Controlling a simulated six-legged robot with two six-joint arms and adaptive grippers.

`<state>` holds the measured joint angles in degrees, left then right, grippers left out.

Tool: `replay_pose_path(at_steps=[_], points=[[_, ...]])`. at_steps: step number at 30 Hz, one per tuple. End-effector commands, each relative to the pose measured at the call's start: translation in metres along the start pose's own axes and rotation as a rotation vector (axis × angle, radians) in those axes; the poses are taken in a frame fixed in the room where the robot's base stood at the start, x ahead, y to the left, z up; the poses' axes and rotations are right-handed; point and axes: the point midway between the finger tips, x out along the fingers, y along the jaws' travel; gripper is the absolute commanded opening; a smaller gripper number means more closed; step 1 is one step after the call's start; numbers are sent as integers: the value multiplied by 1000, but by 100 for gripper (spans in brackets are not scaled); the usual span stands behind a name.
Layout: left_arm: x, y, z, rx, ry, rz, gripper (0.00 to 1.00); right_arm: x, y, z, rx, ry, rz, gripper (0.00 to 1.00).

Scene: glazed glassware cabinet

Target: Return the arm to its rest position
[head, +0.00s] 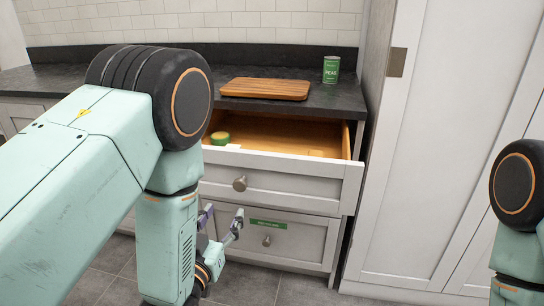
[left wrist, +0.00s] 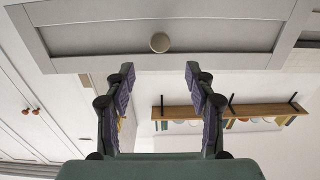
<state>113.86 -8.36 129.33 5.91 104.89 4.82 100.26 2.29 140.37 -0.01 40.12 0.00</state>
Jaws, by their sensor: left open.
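My left arm comes in from the left of the head view and bends down at the elbow. My left gripper (head: 223,217) is low, in front of the lower drawer front, below the open drawer (head: 270,181). Its jaws are open and nothing shows between them. In the left wrist view my left gripper (left wrist: 158,75) also shows two spread, empty fingers. A drawer front with a round knob (left wrist: 160,42) lies beyond the fingertips, apart from them. Part of my right arm shows at the right edge of the head view; its gripper is out of sight.
The open drawer holds a green and yellow can (head: 220,138). A wooden board (head: 266,88) and a green can (head: 331,69) stand on the dark counter. The closed lower drawer (head: 285,240) has a green label. A tall white cabinet (head: 425,150) stands right.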

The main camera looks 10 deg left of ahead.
Motion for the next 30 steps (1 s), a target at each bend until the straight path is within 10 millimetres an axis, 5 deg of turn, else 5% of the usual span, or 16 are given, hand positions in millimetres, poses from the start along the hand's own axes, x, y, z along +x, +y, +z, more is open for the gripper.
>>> replay_pose_path(at_steps=[4,8,11,18,24,30], points=[[-4,-1,28,11,-130,-3,55,0,0,0,0,0,0,40],[-27,-6,81,27,-389,-11,55,0,0,0,0,0,0,40],[-64,-11,127,28,-622,-19,55,-2,0,0,0,0,0,40],[-198,-20,206,7,-1185,-28,55,-6,0,0,0,0,0,40],[-293,-19,224,-35,-1496,-31,55,-9,0,0,0,0,0,40],[-325,-20,230,-66,-1567,-49,55,-12,0,0,0,0,0,40]])
